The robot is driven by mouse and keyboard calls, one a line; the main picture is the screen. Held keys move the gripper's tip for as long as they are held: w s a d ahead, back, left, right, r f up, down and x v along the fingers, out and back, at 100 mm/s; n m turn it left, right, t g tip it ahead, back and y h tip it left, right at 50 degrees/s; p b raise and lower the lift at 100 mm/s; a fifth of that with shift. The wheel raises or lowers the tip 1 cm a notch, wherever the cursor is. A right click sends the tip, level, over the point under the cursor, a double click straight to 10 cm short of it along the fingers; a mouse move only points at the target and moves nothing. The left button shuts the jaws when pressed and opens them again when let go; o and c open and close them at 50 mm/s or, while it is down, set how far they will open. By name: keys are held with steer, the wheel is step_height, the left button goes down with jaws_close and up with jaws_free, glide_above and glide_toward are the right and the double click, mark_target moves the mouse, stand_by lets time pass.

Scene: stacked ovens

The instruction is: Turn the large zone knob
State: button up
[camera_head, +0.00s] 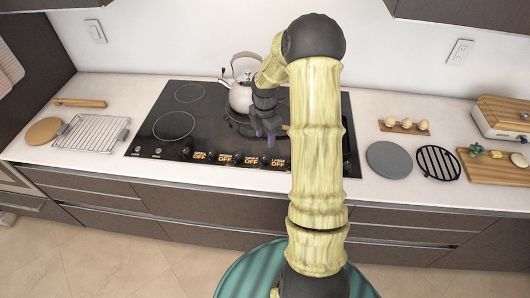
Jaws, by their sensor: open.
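The black cooktop (150,128) is set in the white counter, with a row of small dark knobs (185,153) along its front edge. Several orange "OFF" displays (224,159) sit between the knobs. My gripper (265,138) is open and empty, pointing down over the cooktop just behind the right-hand visible displays. It appears apart from the knobs, though its height above the glass is hard to tell.
A light kettle (240,98) stands on the cooktop behind my gripper. A wire rack (90,133) and a round board (44,131) lie left. A grey disc (389,159), a black grate (438,163), an egg tray (404,127) and a cutting board (490,168) lie right.

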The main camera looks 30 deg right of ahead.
mark_target(265, 157)
step_height(265, 157, down, 10)
steer(key=shift+r+p, duration=0.1)
steer(key=shift+p, duration=0.9)
steer(key=c, duration=1)
